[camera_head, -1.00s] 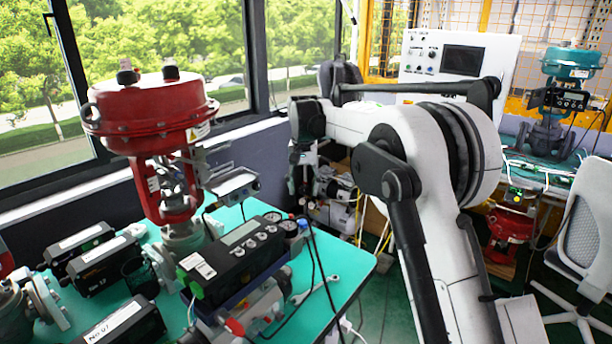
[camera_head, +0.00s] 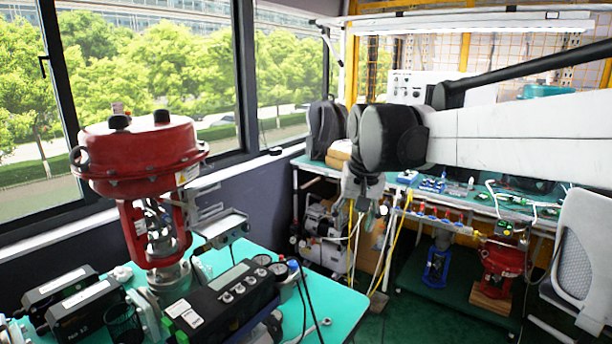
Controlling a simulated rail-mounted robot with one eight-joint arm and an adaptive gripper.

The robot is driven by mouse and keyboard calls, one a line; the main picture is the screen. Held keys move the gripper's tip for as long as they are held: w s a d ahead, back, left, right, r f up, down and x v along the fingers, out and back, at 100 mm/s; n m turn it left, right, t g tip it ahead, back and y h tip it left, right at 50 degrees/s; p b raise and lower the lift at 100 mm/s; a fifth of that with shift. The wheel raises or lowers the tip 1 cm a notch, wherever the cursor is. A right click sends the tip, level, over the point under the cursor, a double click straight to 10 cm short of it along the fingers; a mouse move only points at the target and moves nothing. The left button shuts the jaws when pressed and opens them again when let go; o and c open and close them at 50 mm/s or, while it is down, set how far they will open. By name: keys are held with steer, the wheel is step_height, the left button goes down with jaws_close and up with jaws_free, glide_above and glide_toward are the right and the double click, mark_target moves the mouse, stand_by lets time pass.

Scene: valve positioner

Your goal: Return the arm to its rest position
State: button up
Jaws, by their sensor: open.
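My arm reaches in from the right edge of the view, its white link nearly level and ending in a dark joint. My gripper (camera_head: 374,212) hangs below that joint, small and hard to make out against the cluttered bench behind. Nothing shows held in it. It is well to the right of the red valve actuator (camera_head: 140,158) and clear of the teal table (camera_head: 335,303).
A teal bench (camera_head: 470,203) with small parts runs along the back. A backpack (camera_head: 325,130) stands on its left end. A red valve (camera_head: 503,262) and a blue valve (camera_head: 437,262) stand below. A white chair (camera_head: 585,250) is at the right. Green floor lies between.

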steer(key=s+d+f+t, duration=0.1)
steer(key=s+d+f, duration=0.2)
steer(key=s, duration=0.5)
steer(key=s+d+f+t, duration=0.1)
steer(key=s+d+f, duration=0.2)
steer(key=s, duration=0.6)
steer(key=s+d+f+t, duration=0.1)
steer(key=s+d+f, duration=0.2)
steer(key=s, duration=0.6)
steer(key=shift+s+d+f+t+h, duration=0.2)
steer(key=shift+t+h, duration=0.1)
steer(key=shift+t, duration=0.1)
steer(key=shift+r, duration=0.3)
